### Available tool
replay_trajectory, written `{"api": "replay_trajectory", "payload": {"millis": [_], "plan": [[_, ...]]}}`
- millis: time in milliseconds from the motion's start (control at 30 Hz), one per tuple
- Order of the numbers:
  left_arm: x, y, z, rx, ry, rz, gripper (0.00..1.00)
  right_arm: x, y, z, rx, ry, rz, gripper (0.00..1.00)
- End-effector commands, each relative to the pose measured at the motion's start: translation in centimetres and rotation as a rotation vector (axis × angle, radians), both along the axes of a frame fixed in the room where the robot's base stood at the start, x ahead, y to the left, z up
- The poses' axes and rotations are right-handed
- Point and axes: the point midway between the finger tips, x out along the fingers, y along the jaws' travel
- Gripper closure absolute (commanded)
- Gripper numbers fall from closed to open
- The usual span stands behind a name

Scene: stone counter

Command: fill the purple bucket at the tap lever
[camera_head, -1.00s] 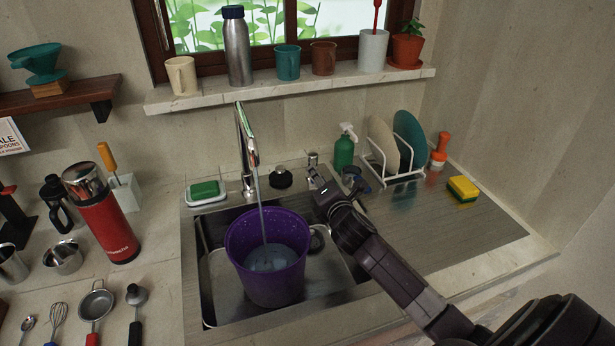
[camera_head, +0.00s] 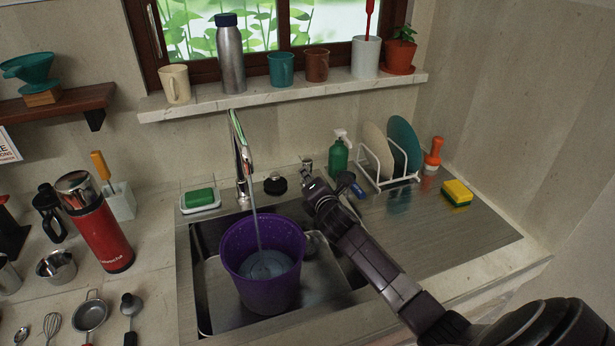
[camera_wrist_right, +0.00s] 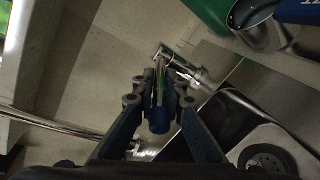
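The purple bucket (camera_head: 262,285) stands upright in the sink under the tap (camera_head: 241,155). A stream of water runs from the spout into it, and pale water (camera_head: 266,265) covers its inside low down. My right gripper (camera_head: 311,180) is at the tap lever (camera_head: 307,163), right of the spout. In the wrist view, the chrome lever with a blue end (camera_wrist_right: 160,95) lies between the closely spaced fingers of the right gripper (camera_wrist_right: 160,82), which look shut on it. My left gripper is not in view.
A green soap bottle (camera_head: 339,155), a dish rack with plates (camera_head: 388,165) and a sponge (camera_head: 456,193) stand right of the tap. A soap dish (camera_head: 200,199) sits left of it. A red flask (camera_head: 100,225) and utensils are at the left. The drainboard's front is clear.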

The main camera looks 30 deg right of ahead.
Motion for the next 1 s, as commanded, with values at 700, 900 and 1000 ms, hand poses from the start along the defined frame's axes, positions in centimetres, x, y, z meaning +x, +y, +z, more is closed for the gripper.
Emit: {"api": "replay_trajectory", "payload": {"millis": [700,900,1000], "plan": [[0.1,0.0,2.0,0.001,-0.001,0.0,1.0,-0.3,-0.8,0.4,-0.011,0.004,0.091,1.0],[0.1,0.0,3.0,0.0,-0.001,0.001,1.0,-0.6,-1.4,0.3,-0.011,0.002,0.202,1.0],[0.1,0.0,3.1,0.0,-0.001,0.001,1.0,-0.6,-1.5,0.2,-0.009,0.001,0.255,1.0]]}}
